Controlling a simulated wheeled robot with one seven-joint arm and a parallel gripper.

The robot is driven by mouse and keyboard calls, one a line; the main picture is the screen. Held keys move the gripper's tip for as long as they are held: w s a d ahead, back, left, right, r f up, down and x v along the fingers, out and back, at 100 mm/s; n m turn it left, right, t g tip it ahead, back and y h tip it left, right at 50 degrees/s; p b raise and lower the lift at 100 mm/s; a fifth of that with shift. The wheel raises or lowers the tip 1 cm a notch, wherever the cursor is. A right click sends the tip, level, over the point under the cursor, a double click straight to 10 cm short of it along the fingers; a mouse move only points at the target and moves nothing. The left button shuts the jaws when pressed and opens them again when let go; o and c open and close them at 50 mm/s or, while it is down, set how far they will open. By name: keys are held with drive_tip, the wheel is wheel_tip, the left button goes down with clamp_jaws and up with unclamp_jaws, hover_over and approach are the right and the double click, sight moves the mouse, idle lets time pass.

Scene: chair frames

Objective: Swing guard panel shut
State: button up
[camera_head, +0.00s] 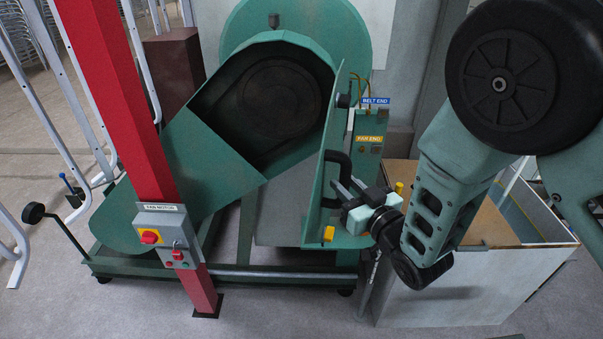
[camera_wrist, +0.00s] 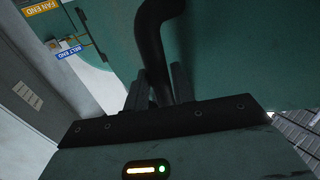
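The guard panel (camera_head: 316,195) is a green plate standing open, seen nearly edge-on, at the right side of the green belt housing (camera_head: 215,160). The housing's front opening is uncovered and shows a dark round pulley (camera_head: 282,103) inside. A black bent handle (camera_head: 345,160) stands out from the panel's right face. My gripper (camera_head: 340,190) reaches in from the right at the handle's lower part. In the wrist view, the handle (camera_wrist: 158,40) runs down between my two fingers (camera_wrist: 160,88) with almost no gap, so they look shut on it. The panel (camera_wrist: 235,50) fills the background there.
A red post (camera_head: 118,100) with a fan motor switch box (camera_head: 165,235) stands in front of the housing at left. An open-topped bin (camera_head: 450,295) stands below my arm at right. White chair frames (camera_head: 50,100) are at far left. Grey floor is clear in front.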

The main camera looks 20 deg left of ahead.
drive_tip(key=shift+d, duration=0.1)
drive_tip(key=c, duration=0.4)
drive_tip(key=shift+s+a+f+b, duration=0.15)
drive_tip(key=shift+a+b, duration=0.8)
drive_tip(key=shift+a, duration=1.6)
drive_tip(key=shift+s+a+b, duration=0.1)
drive_tip(key=shift+a+b, duration=0.8)
drive_tip(key=shift+a, duration=1.6)
drive_tip(key=o, duration=1)
drive_tip(key=b+v, duration=0.7)
drive_tip(key=v, duration=1)
drive_tip(key=shift+s+d, duration=0.1)
drive_tip(key=shift+d, duration=0.05)
